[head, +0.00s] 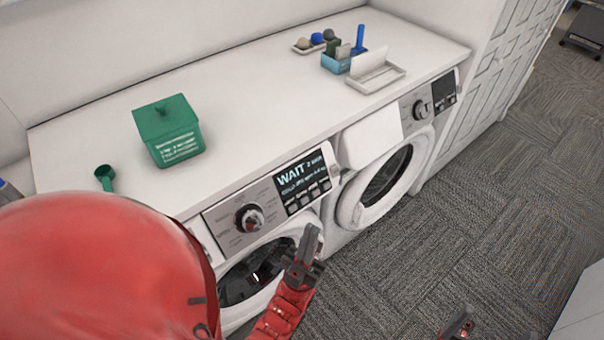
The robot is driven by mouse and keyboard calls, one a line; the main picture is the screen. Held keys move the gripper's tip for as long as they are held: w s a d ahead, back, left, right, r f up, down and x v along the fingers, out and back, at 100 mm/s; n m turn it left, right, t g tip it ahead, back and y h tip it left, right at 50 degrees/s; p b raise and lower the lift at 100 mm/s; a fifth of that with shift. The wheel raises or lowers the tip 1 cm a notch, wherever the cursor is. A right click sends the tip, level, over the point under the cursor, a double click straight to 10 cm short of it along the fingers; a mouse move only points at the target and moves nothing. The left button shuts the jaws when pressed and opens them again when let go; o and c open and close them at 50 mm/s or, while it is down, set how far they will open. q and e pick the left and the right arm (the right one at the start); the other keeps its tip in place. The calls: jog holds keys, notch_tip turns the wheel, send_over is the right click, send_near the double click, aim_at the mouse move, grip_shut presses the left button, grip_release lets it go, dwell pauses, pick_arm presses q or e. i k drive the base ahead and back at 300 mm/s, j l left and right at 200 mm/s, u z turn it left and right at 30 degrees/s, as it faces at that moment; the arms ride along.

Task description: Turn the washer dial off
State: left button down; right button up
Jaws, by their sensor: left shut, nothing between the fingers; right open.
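Two white front-loading machines stand side by side under a white counter. The near left machine has a round silver dial (249,217) on its grey panel and a lit display (303,182) that reads "WAIT" with smaller text. The right machine has its own dial (421,109) and a dark display (444,91). I cannot tell from labels which one is the washer. My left gripper (308,244) is shut and empty, in front of the left machine, right of and below its dial, apart from it. My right gripper (461,322) is open at the bottom edge, mostly cut off, over the carpet.
Grey carpet (480,200) in front is clear. My red arm hides the lower left.

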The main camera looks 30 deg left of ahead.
aim_at(252, 220)
jog(key=u, duration=1.3)
jog(key=k+j+u, duration=0.35)
jog(key=k+j, duration=0.05)
jog(key=k, duration=0.1)
